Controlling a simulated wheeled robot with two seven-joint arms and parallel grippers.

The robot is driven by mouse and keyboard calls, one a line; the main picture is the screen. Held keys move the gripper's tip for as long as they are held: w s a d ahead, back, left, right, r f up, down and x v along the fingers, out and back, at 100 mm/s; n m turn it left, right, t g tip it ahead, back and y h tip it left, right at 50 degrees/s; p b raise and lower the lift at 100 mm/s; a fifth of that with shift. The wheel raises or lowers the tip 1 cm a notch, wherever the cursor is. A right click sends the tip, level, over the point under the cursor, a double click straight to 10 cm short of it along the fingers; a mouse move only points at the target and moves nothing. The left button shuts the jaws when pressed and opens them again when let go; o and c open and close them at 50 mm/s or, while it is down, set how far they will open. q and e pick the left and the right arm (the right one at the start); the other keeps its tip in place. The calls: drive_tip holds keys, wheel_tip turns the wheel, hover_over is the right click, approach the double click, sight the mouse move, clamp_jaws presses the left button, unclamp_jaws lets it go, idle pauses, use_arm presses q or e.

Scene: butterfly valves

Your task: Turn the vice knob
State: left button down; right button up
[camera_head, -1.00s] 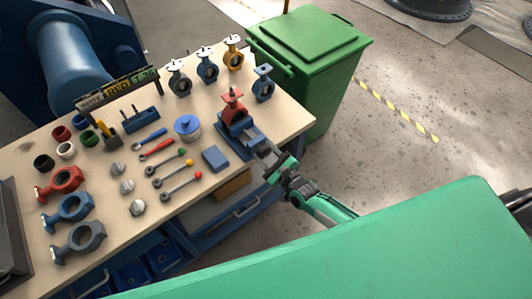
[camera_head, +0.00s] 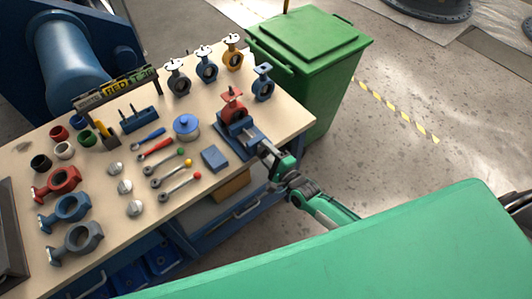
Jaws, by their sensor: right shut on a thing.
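The blue vice (camera_head: 237,133) stands near the right front edge of the workbench, with a red valve body (camera_head: 233,104) upright in it. The vice knob is at the vice's front end, mostly hidden by my gripper. My right gripper (camera_head: 266,149) reaches in from the lower right and is shut on the knob at the bench edge. My left gripper is not in the picture.
The workbench (camera_head: 285,125) holds several valve bodies, rings, discs and handles, such as a yellow valve (camera_head: 232,64) and a blue block (camera_head: 215,158). A green bin (camera_head: 315,60) stands close behind the bench's right end. Open floor lies to the right.

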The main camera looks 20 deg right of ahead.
drive_tip(key=n, duration=0.3)
drive_tip(key=shift+n, duration=0.4)
drive_tip(key=n, duration=0.7)
drive_tip(key=shift+s, duration=0.1)
drive_tip(key=n, duration=0.4)
drive_tip(key=shift+a+r+n+p, duration=0.1)
drive_tip(key=shift+n+p, duration=0.2)
drive_tip(key=n, duration=0.3)
drive_tip(key=shift+n, duration=0.4)
drive_tip(key=n, duration=0.3)
drive_tip(key=shift+n, duration=0.3)
drive_tip(key=n, duration=0.3)
drive_tip(key=shift+a+b, duration=0.1)
drive_tip(key=shift+b, duration=0.2)
drive_tip(key=shift+n+b, duration=0.35)
drive_tip(key=shift+n, duration=1.75)
